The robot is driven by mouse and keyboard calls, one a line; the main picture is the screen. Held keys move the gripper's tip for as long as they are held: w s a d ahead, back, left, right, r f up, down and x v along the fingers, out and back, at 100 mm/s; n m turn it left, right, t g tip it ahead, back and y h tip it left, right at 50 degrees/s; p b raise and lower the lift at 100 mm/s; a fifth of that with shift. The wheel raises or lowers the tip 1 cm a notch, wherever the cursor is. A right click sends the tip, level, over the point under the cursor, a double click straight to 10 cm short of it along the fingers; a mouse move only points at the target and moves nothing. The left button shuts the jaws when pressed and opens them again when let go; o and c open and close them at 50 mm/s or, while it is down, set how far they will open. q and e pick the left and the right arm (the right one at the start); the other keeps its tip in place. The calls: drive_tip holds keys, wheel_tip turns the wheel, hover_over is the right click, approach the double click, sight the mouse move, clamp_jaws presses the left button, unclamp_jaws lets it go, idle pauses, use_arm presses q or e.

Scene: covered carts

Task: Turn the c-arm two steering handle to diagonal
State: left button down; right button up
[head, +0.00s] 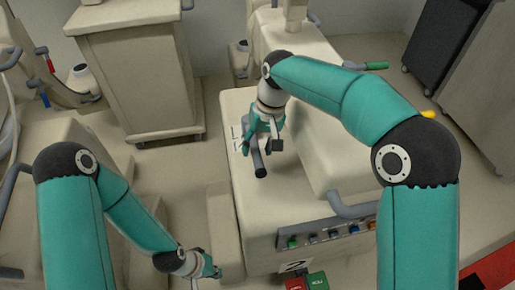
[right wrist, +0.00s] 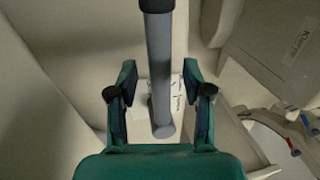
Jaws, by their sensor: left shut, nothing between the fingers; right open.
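The steering handle (head: 260,165) is a grey bar with a dark end on top of the cream c-arm base (head: 265,205). In the right wrist view the handle (right wrist: 160,75) runs lengthwise between the two fingers, with space on both sides. My right gripper (head: 261,135) is open around the handle, not closed on it; it also shows in the right wrist view (right wrist: 160,98). A white label lies behind the handle, partly hidden. My left gripper (head: 212,270) is shut and empty, low beside the c-arm base, away from the handle.
A grey rail (head: 353,208) and a row of coloured buttons (head: 325,234) are on the base's near end. Red and green pedals (head: 317,281) lie below. A cream cart (head: 140,80) stands at back left, a black cabinet (head: 445,45) at back right.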

drive_tip(key=shift+a+f, duration=0.1)
drive_tip(key=shift+f, duration=0.4)
clamp_jaws()
